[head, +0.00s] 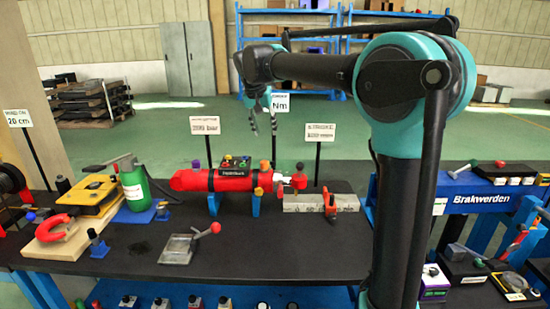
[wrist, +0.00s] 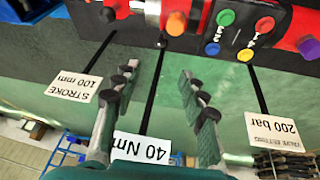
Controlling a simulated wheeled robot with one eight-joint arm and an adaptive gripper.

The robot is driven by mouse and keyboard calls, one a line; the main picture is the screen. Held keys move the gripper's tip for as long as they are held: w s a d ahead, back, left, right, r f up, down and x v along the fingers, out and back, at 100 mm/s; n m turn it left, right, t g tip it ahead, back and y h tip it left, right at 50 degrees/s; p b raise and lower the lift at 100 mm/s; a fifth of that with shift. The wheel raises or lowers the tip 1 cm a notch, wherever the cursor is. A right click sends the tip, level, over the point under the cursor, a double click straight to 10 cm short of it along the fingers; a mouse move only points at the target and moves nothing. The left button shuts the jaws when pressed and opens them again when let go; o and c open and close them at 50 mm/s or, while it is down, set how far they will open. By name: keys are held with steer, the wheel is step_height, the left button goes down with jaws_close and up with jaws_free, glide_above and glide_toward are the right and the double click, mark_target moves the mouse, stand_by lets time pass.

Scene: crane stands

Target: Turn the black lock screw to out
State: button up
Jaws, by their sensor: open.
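A red cylinder (head: 225,181) lies level on blue supports on the dark bench in the head view; its red body also shows along the top of the wrist view (wrist: 285,50). A small black knob (wrist: 107,14) shows at the wrist view's upper left, near the rod end; I cannot tell for sure that it is the lock screw. My gripper (head: 263,124) hangs above and behind the cylinder, fingers pointing down. In the wrist view its two fingers (wrist: 158,75) are spread, with nothing held between them.
A green bottle (head: 134,188) and grey plate with red-knobbed lever (head: 178,249) are left.

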mark_target(273, 164)
steer(key=x, duration=1.7)
steer(key=shift+f, duration=0.15)
jaws_close()
